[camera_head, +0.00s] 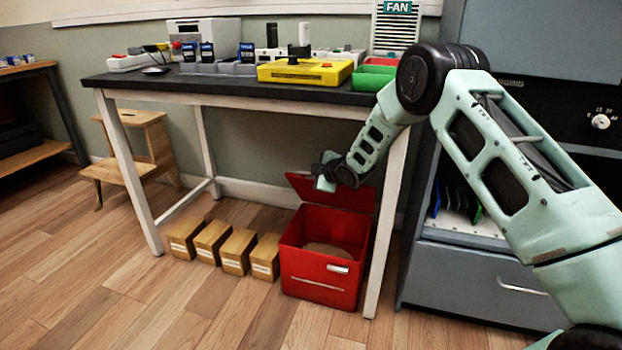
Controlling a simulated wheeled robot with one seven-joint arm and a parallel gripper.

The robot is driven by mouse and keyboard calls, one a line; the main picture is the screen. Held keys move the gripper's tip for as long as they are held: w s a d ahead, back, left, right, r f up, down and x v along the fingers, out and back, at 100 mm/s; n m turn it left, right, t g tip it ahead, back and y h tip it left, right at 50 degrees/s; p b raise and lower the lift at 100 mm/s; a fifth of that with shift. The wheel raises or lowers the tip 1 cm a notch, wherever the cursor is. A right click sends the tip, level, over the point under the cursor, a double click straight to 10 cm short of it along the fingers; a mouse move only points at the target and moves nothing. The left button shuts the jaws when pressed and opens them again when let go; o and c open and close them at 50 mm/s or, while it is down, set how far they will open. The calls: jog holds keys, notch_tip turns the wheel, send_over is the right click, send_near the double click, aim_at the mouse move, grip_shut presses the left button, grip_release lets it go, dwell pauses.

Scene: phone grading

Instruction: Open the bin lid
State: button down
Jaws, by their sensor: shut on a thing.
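The red bin (318,284) stands on the wood floor under the right end of the table. Its red lid (362,198) is raised and leans up at the back, so the open top and a brownish inside show. My gripper (322,183) is at the lid's upper edge, near its left part, shut on the lid. The fingers are small and partly hidden by my wrist in this view. A pale handle or label shows on the bin's front.
Several small wooden boxes (237,252) stand left of the bin. The table (240,88) carries a yellow case (305,72) and trays above my gripper. A table leg (385,240) is close right of the bin, with a grey cabinet (480,282) beyond. Floor in front is clear.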

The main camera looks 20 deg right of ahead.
jog(key=shift+w+d+r, duration=0.1)
jog(key=shift+w, duration=0.05)
jog(key=c, duration=1.5)
grip_release()
jog(key=shift+p+v, duration=1.25)
jog(key=shift+v, duration=2.55)
